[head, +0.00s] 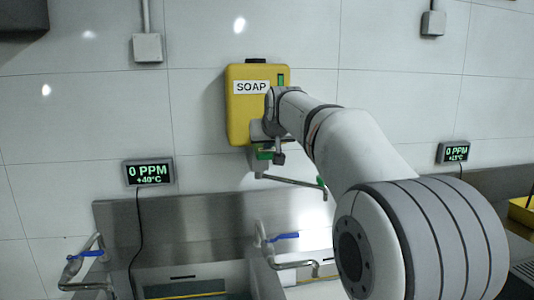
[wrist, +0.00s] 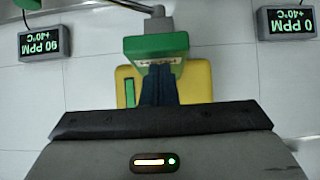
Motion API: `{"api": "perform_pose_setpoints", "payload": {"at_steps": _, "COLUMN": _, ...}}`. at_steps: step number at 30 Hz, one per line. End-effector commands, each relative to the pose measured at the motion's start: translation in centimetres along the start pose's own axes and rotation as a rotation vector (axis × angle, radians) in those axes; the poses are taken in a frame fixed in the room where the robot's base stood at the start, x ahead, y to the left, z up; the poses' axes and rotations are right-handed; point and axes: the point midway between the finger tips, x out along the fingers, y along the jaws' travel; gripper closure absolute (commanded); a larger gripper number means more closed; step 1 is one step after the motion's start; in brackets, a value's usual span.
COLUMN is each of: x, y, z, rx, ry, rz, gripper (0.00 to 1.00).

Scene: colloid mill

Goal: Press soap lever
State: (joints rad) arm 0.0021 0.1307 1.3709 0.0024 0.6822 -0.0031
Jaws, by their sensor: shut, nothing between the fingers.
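The yellow soap dispenser (head: 243,105) with a SOAP label hangs on the tiled wall, left of my arm in the head view. In the upside-down wrist view its yellow body (wrist: 196,82) shows behind my fingers. A green lever plate (wrist: 150,45) with lettering on its edge lies just beyond my fingertips. My gripper (wrist: 158,70) is shut and empty, its dark fingers pointing at the plate. I cannot tell whether they touch it. In the head view my wrist covers the dispenser's lower right, and my fingertips are mostly hidden.
A thin metal pipe (head: 290,181) runs below the dispenser. Steel sinks with blue-handled taps (head: 86,254) stand beneath. Lit PPM displays (head: 148,173) (head: 456,152) are on the wall to either side. The wall around the dispenser is mostly clear.

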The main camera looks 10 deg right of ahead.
Motion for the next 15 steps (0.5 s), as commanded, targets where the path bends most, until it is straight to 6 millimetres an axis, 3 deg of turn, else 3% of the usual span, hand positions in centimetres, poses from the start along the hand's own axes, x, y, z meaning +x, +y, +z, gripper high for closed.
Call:
{"api": "perform_pose_setpoints", "payload": {"at_steps": 1, "x": 0.6, "y": 0.0, "z": 1.0, "rx": 0.000, "ry": 0.015, "rz": 0.000, "gripper": 1.00}}
{"api": "perform_pose_setpoints", "payload": {"at_steps": 15, "x": 1.9, "y": 0.0, "z": 2.8, "rx": 0.000, "ry": 0.170, "rz": 0.000, "gripper": 1.00}}
